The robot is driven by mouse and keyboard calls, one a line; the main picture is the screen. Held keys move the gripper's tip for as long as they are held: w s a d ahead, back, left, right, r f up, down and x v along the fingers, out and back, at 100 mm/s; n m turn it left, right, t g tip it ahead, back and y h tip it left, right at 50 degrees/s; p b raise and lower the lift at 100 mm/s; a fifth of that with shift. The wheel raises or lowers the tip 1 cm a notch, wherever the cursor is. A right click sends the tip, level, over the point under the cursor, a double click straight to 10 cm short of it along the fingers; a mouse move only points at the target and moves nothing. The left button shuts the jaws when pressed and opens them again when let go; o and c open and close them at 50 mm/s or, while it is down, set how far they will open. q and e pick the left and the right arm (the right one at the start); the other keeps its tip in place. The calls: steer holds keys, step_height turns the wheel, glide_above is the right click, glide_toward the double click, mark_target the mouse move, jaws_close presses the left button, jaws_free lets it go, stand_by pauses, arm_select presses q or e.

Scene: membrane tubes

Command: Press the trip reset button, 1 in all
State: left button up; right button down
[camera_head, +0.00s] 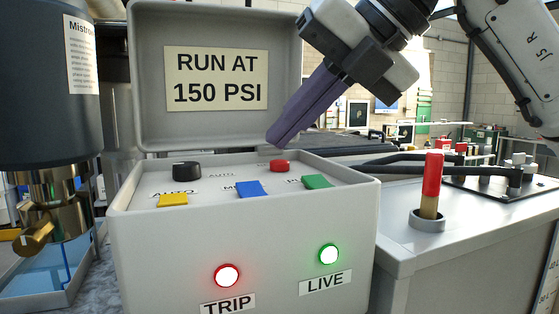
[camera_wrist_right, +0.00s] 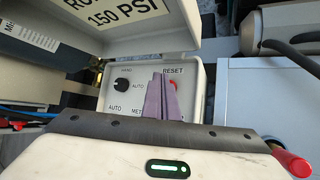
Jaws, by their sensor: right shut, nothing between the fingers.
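The red reset button (camera_head: 279,165) stands on the top panel of a light grey control box (camera_head: 240,280), at its back right. In the right wrist view the button (camera_wrist_right: 173,84) sits under the word RESET, partly hidden behind the fingers. My right gripper (camera_head: 272,139) is shut and empty. Its purple fingers slant down and to the left, with the tips just above and slightly left of the button in the head view, seemingly apart from it. In the right wrist view the fingertips (camera_wrist_right: 160,76) overlap its left side. My left gripper is not in view.
The box's raised lid (camera_head: 145,125) reads RUN AT 150 PSI. A black knob (camera_head: 186,170) and yellow, blue and green keys share the panel. The red TRIP lamp (camera_head: 227,275) and green LIVE lamp (camera_head: 328,254) look lit. A red-topped post (camera_head: 432,175) stands right.

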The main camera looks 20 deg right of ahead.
mark_target(288, 170)
steer(key=shift+f+b, duration=0.35)
steer(key=shift+f, duration=0.1)
steer(key=shift+f+b, duration=0.45)
steer(key=shift+f, duration=0.05)
stand_by(0.6)
steer(key=shift+r, duration=0.1)
steer(key=shift+r+p, duration=0.8)
steer(key=shift+p, duration=0.05)
step_height(288, 170, up, 5)
steer(key=p, duration=0.4)
stand_by(0.7)
